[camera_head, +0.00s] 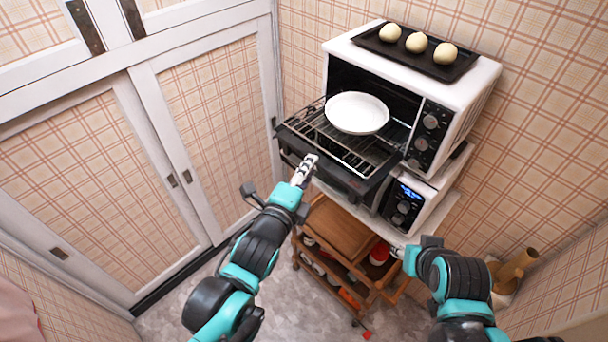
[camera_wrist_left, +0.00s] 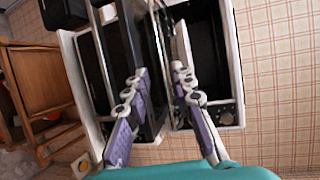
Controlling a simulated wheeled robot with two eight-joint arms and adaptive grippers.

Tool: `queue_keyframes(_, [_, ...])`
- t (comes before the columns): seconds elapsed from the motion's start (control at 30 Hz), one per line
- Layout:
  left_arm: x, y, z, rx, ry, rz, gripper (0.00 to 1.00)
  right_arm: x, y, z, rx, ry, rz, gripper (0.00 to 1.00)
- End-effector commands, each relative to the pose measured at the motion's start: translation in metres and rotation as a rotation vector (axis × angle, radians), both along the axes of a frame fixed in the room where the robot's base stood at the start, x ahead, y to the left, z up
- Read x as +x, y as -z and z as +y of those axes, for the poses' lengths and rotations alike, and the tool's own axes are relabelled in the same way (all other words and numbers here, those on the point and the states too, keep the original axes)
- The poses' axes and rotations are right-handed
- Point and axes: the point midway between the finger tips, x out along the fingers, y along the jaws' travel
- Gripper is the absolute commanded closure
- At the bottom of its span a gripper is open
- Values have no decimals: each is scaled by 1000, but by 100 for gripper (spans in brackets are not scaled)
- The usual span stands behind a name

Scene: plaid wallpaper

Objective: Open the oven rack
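The white oven (camera_head: 470,92) stands with its dark door (camera_head: 335,178) folded down. The wire oven rack (camera_head: 345,152) sticks out of the oven above the door. A white plate (camera_head: 357,113) lies on the rack near the opening. My left gripper (camera_head: 305,165) is at the front edge of the door and rack. In the left wrist view its fingers (camera_wrist_left: 160,75) are apart, with the rack's edge between or just beyond them; contact is not clear. My right gripper (camera_head: 403,255) is low in front of the cart, right of the left gripper, its fingers too small to read.
A black tray (camera_head: 400,60) with three pale dough balls sits on top of the oven. A microwave (camera_head: 410,203) is below it. A wooden cart (camera_head: 340,228) with a red-and-white container (camera_head: 379,254) stands underneath. White cabinet doors (camera_head: 165,170) are to the left.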

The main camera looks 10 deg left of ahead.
Motion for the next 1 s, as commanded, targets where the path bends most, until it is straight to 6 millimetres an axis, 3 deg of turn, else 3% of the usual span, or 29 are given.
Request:
queue_keyframes(0.3, [-21,-4,5,-1,0,0,76,0,0,0,0,0,0,60])
queue_keyframes(0.87, [-23,-4,5,-1,0,0,76,0,0,0,0,0,0,60])
queue_keyframes(1.0, [-23,11,11,-43,-23,35,76,0,11,0,0,0,0,60])
